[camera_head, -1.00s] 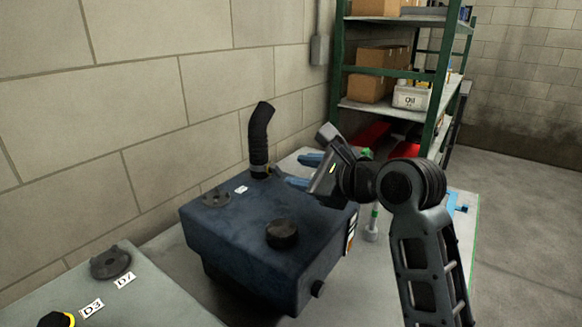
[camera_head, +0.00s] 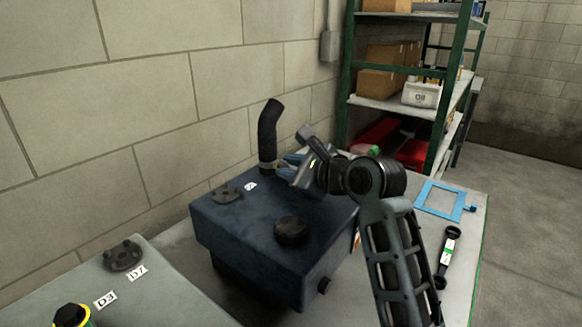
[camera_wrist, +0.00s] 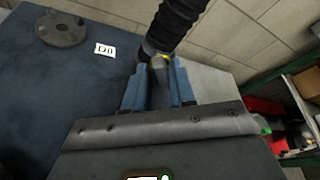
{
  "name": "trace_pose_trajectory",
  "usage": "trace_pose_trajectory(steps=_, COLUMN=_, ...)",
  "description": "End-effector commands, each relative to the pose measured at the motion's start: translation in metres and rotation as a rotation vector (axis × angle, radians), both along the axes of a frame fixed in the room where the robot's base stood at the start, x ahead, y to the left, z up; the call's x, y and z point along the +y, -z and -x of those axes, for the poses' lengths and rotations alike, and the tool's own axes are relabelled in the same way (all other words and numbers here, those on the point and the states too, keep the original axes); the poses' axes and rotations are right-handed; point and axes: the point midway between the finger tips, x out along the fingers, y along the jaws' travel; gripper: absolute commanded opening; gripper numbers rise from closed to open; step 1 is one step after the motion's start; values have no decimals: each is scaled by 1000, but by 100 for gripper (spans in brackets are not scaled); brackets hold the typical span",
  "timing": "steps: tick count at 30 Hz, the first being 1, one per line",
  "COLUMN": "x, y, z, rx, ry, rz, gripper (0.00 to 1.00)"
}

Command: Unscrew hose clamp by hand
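The black ribbed hose (camera_head: 269,130) rises from the back of the dark blue tank (camera_head: 278,218). The hose clamp sits round its lower end; its band shows in the wrist view (camera_wrist: 148,52), with a yellowish bit on it. My gripper (camera_head: 286,163) is at the hose's base on its right side. In the wrist view my gripper's blue fingers (camera_wrist: 159,72) stand on both sides of the clamp's grey screw piece (camera_wrist: 159,76), with little gap, and seem shut on it. The exact contact is hard to see.
The tank top also carries a black cap (camera_head: 291,231), a grey flange (camera_head: 227,195) and a white label (camera_head: 250,186). A blue frame (camera_head: 427,197) and a black wrench-like tool (camera_head: 447,258) lie on the bench at right. The wall is close behind the hose.

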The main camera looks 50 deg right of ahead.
Motion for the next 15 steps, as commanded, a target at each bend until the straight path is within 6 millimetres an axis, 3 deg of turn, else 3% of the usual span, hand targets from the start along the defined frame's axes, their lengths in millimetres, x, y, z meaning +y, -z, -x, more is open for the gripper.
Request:
trace_pose_trajectory(steps=7, x=0, y=0, z=0, rx=0, ry=0, rz=0, gripper=0)
trace_pose_trajectory(steps=15, x=1, y=1, z=0, rx=0, ry=-1, rz=18, gripper=0)
